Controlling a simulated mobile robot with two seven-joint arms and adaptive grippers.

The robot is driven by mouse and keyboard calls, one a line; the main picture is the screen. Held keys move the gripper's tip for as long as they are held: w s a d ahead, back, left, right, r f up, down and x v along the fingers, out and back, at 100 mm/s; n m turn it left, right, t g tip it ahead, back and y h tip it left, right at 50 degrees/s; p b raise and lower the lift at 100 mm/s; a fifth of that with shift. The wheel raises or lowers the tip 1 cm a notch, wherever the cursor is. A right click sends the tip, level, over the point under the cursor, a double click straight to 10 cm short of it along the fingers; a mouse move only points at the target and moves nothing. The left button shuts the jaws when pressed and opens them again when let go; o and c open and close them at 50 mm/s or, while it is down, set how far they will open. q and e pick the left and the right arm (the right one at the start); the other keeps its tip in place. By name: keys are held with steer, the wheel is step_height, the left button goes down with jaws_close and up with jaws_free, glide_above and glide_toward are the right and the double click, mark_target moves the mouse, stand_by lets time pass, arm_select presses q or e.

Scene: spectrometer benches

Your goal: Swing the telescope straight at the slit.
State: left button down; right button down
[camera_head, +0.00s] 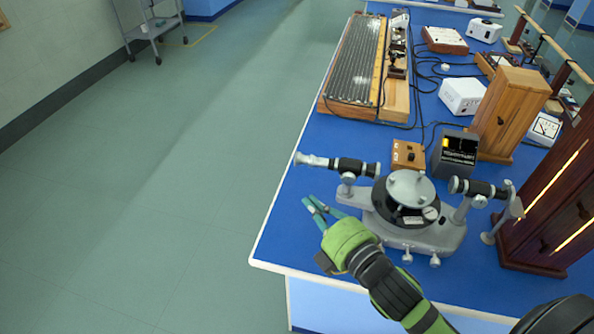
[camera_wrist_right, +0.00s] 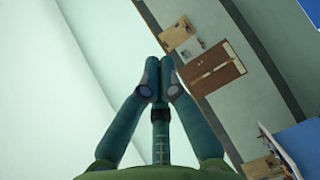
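The spectrometer (camera_head: 418,228) stands on the blue bench, with a round grey table on top. Its telescope (camera_head: 355,167), a black tube with a silver eyepiece, points from the left towards the middle. The collimator (camera_head: 480,187), a second black tube, lies on the opposite side, with the slit end (camera_head: 511,193) at its right. The two tubes look roughly in line; I cannot tell how exactly. My right gripper (camera_head: 309,199) is below and left of the telescope, apart from it. In the right wrist view its fingers (camera_wrist_right: 161,65) meet at the tips, holding nothing. My left gripper is out of view.
A dark wooden cabinet with glowing slots (camera_head: 548,215) stands close to the slit end. A small wooden box (camera_head: 408,156) and a dark box with a lit display (camera_head: 456,150) stand behind the spectrometer.

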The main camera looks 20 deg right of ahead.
steer(key=d+p+x, duration=0.2)
steer(key=x, duration=0.9)
steer(key=shift+w+d+f+p, duration=0.2)
steer(key=shift+w+d+p, duration=0.1)
steer(key=shift+d+p, duration=0.1)
steer(key=shift+w+d+f+m+h, duration=0.1)
steer(key=shift+w+d+m+h, duration=0.1)
steer(key=shift+w, duration=0.25)
steer(key=shift+w+d+m+h, duration=0.1)
steer(key=shift+w+d+h, duration=0.1)
steer(key=shift+w, duration=0.25)
steer(key=shift+s, duration=0.1)
